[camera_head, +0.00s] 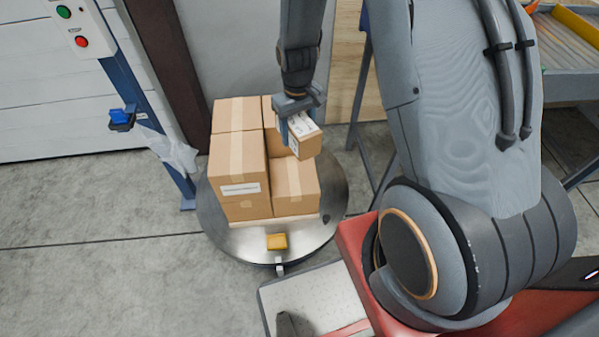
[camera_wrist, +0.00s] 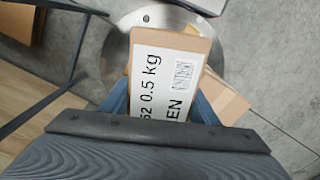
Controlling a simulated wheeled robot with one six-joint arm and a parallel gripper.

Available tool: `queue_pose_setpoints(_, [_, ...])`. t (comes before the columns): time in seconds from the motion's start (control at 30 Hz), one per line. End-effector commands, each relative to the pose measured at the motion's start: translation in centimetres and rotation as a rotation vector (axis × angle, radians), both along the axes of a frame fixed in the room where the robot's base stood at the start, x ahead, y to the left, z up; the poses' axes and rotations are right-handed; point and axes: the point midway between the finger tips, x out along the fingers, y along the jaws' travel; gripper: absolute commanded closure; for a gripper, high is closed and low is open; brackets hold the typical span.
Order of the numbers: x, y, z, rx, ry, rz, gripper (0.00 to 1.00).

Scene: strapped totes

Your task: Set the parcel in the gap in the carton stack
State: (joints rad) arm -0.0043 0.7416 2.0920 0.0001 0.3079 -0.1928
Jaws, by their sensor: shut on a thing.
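The parcel (camera_head: 305,138) is a small brown box with a white label. My gripper (camera_head: 298,112) is shut on it and holds it at the upper right of the carton stack (camera_head: 240,165), above the lower front-right carton (camera_head: 295,187). In the wrist view the parcel (camera_wrist: 170,75) lies between the two blue fingers, its label reading "0.5 kg". The gap is at the stack's top front-right, beside the taller left column; the parcel partly covers it. I cannot tell whether the parcel touches the cartons under or behind it.
The stack stands on a round metal turntable (camera_head: 262,243) with a small yellow block (camera_head: 277,241) at its front. A blue post (camera_head: 150,110) with hanging plastic film (camera_head: 172,152) stands at left. A blue-grey stand leg (camera_head: 360,90) is close on the right.

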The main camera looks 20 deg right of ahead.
Motion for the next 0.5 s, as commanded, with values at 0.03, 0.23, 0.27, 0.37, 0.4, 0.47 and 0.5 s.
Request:
queue_pose_setpoints(0.03, [0.6, -0.1, -1.9, 0.000, 0.000, 0.070, 0.84])
queue_pose_setpoints(0.23, [2.4, -0.4, -6.7, 0.000, 0.000, 0.418, 0.84])
queue_pose_setpoints(0.27, [2.6, -0.4, -7.4, 0.000, 0.000, 0.472, 0.84])
queue_pose_setpoints(0.37, [3.5, -0.3, -9.7, 0.000, 0.000, 0.650, 0.84])
queue_pose_setpoints(0.4, [3.8, -0.3, -10.5, 0.000, 0.000, 0.719, 0.84])
queue_pose_setpoints(0.47, [4.2, -0.2, -11.8, 0.000, 0.000, 0.817, 0.84])
queue_pose_setpoints(0.5, [4.5, -0.2, -12.5, 0.000, 0.000, 0.878, 0.84])
